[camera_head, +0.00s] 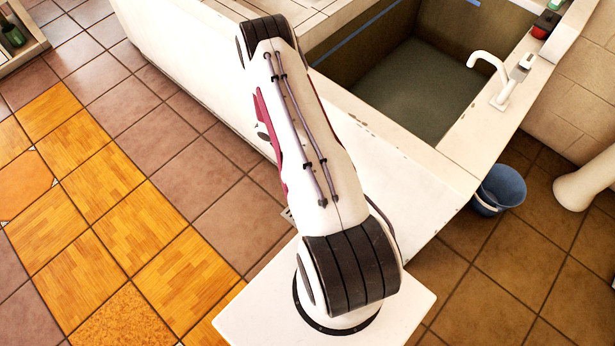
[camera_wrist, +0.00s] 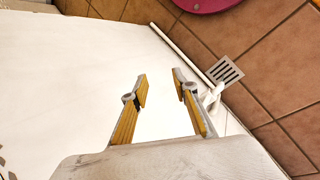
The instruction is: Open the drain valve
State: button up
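In the wrist view a white pipe (camera_wrist: 180,50) runs along the foot of the white basin wall (camera_wrist: 85,75). It leads to a white fitting (camera_wrist: 213,96) near a floor grate, which looks like the drain valve; its handle is not clear, and the right finger partly covers this area. My gripper (camera_wrist: 161,82) is open and empty, with yellow-padded fingers apart over the white wall. The fitting lies just right of the right finger; I cannot tell whether they touch. In the head view my arm hides the gripper and the valve.
The slatted floor grate (camera_wrist: 225,71) lies beside the pipe. A pink rounded item (camera_wrist: 205,4) is cut off at the top. In the head view the basin (camera_head: 405,95) has a tap (camera_head: 497,75). A blue bucket (camera_head: 499,189) stands right; tiled floor (camera_head: 140,120) lies open left.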

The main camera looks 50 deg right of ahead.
jog(key=w+a+f+m+t+y, duration=0.1)
jog(key=a+f+m+t+y, duration=0.15)
jog(key=f, duration=0.55)
jog(key=w+a+f+m+t+y, duration=0.1)
jog(key=a+f+m, duration=0.1)
jog(key=a+f, duration=0.35)
jog(key=w+d+f+t+h, duration=0.2)
jog(key=w+d, duration=0.2)
jog(key=d, duration=0.2)
jog(key=w+d+f+t+h, duration=0.1)
jog(key=w+d+t+h, duration=0.1)
jog(key=w+d, duration=0.2)
jog(key=d, duration=0.2)
jog(key=shift+d+f+h, duration=0.35)
jog(key=shift+f, duration=0.05)
jog(key=shift+f, duration=0.2)
jog(key=shift+x, duration=3.65)
